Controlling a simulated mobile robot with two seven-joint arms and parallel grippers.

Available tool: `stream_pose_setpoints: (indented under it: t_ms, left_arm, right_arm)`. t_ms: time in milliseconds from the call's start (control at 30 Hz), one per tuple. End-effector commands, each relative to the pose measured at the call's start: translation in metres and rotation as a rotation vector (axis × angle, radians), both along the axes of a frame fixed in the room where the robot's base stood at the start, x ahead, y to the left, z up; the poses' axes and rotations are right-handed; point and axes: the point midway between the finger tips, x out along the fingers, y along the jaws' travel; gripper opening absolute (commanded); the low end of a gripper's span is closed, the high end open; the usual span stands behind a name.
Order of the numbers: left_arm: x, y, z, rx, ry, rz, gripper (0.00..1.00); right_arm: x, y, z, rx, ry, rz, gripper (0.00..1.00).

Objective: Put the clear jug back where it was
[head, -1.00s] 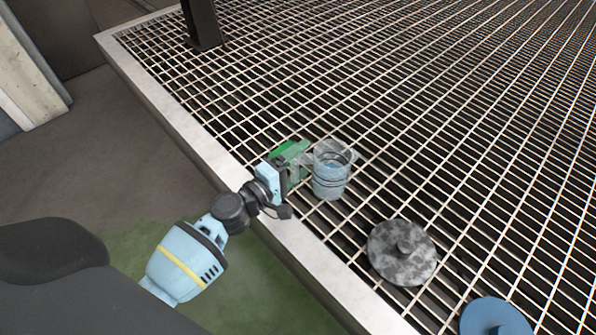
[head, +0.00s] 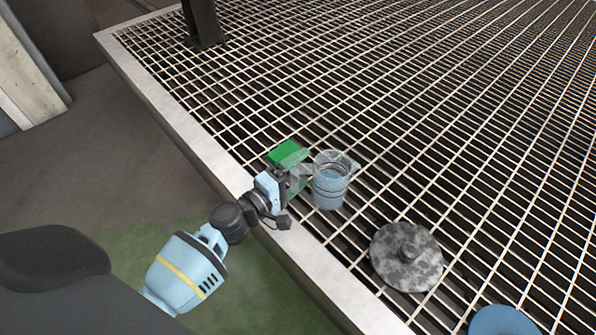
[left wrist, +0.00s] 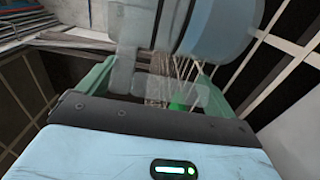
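The clear jug (head: 331,185) is upright over the metal grating, near its front-left edge, with bluish contents or tint. My left gripper (head: 298,173) is at the jug's left side and appears shut on its handle, though the see-through parts overlap and hide the exact contact. In the left wrist view the jug's rounded body (left wrist: 218,28) fills the top, with clear handle parts between the green fingers. I cannot tell whether its base touches the grating. My right gripper is not in view.
A green block (head: 287,152) lies on the grating (head: 450,120) just behind my left gripper. A mottled grey lid-like disc (head: 406,257) with a knob lies to the jug's lower right, and a blue round thing (head: 503,321) beyond it. A dark post (head: 203,22) stands far left.

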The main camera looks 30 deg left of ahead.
Motion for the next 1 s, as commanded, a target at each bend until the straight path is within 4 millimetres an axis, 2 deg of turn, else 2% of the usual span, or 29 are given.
stream_pose_setpoints:
  t_ms: [267,700,833,1000]
  left_arm:
    - [-0.003,0.001,0.004,-0.001,0.001,0.001,0.92]
    - [-0.08,0.027,0.002,-0.002,0.004,0.002,0.92]
    - [-0.098,0.034,0.003,-0.002,0.002,0.001,0.92]
    - [-0.111,0.038,0.003,0.0,0.0,0.0,0.92]
  right_arm:
    - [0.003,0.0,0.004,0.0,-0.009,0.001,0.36]
    - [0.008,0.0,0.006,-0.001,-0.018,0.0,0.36]
    - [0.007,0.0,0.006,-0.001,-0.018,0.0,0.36]
    - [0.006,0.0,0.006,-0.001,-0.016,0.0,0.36]
